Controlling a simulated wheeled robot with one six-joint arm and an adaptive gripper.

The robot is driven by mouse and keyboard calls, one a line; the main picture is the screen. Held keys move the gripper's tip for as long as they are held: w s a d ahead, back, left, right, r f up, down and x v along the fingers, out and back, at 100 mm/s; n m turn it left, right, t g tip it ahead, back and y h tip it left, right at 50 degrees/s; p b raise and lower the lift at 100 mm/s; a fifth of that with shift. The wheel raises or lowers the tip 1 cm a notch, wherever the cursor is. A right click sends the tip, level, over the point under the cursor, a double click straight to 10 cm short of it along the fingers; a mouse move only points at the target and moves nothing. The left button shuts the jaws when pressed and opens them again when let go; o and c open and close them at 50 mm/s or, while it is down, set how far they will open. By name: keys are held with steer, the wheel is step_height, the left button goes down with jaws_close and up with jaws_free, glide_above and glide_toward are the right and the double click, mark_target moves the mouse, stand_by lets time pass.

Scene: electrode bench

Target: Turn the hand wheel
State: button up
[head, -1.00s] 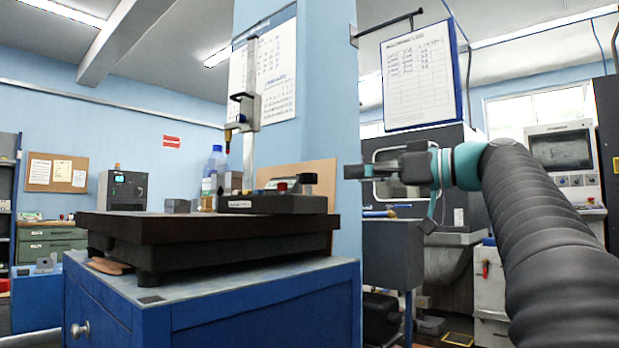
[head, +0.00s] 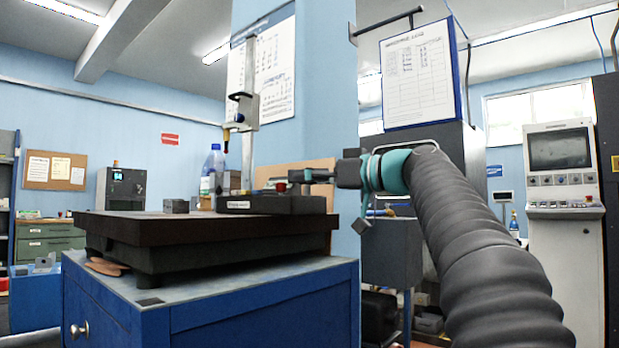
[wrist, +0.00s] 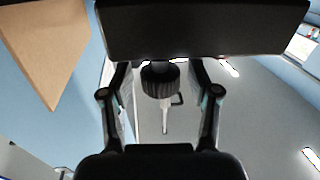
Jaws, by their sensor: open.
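The hand wheel, a black ridged knob (wrist: 160,80), shows in the wrist view just below a dark block-shaped base (wrist: 200,28). My gripper (wrist: 158,72) is open, with one finger on each side of the knob and a visible gap to each. In the head view my gripper (head: 303,176) reaches in from the right at the right end of the stand's dark base (head: 270,205). The knob is hard to tell apart from my fingers there.
The stand, with its upright metal column (head: 248,110), rests on a dark surface plate (head: 200,228) on a blue cabinet (head: 250,305). A blue pillar (head: 325,90) and a tan board (head: 300,170) stand close behind. A clear bottle (head: 213,168) stands beyond the plate.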

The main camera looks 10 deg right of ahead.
jaws_close()
steer(key=shift+m+t+h+b, duration=0.3)
steer(key=shift+t, duration=0.1)
steer(key=shift+s+a+m+t+h+b, duration=0.1)
steer(key=shift+s+m+t+h+b, duration=0.05)
steer(key=shift+m+t+h+b, duration=0.75)
steer(key=m+t+h, duration=0.1)
steer(key=m+h, duration=0.1)
steer(key=h, duration=0.1)
steer(key=shift+r+t, duration=0.1)
steer(key=shift+t, duration=0.2)
steer(key=shift+r+m+t+h+p, duration=0.15)
steer(key=shift+m+t+h+p, duration=0.45)
steer(key=shift+m+h+p, duration=1.15)
steer(key=shift+h, duration=0.85)
steer(key=shift+m+h+p, duration=0.75)
steer(key=shift+h+p, duration=0.55)
steer(key=shift+p, duration=0.15)
jaws_free()
steer(key=shift+f, duration=0.2)
